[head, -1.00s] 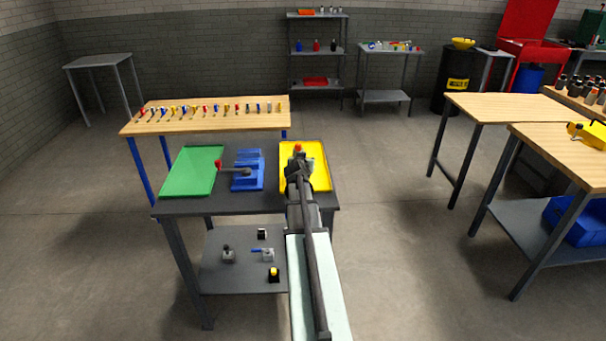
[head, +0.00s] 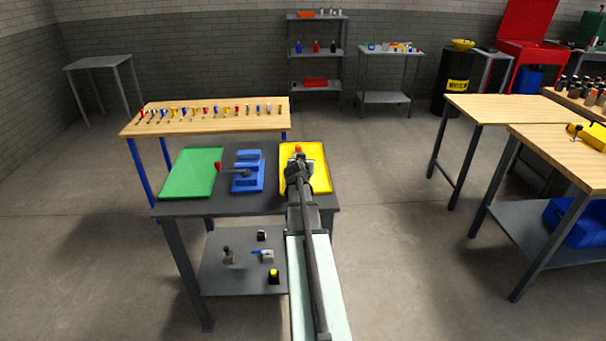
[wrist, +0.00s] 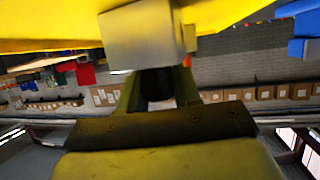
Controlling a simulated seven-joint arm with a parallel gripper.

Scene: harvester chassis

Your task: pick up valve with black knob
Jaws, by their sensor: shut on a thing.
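My gripper (head: 297,173) is over the yellow tray (head: 322,178) at the right end of the dark table. In the wrist view my gripper (wrist: 158,82) is shut on a dark piece, which looks like the black knob of the valve. The valve's grey block body (wrist: 145,38) shows just beyond the fingertips, close to the yellow tray surface. Whether it touches the tray I cannot tell. My arm hides most of this valve in the head view. A red-orange knob (head: 298,149) shows just behind the gripper on the tray.
A blue fixture (head: 248,178) with a red-knobbed lever and a green tray (head: 190,172) are to the left on the same table. Several valves, one with a black knob (head: 227,256), stand on the lower shelf. A wooden table (head: 205,123) with small parts is behind.

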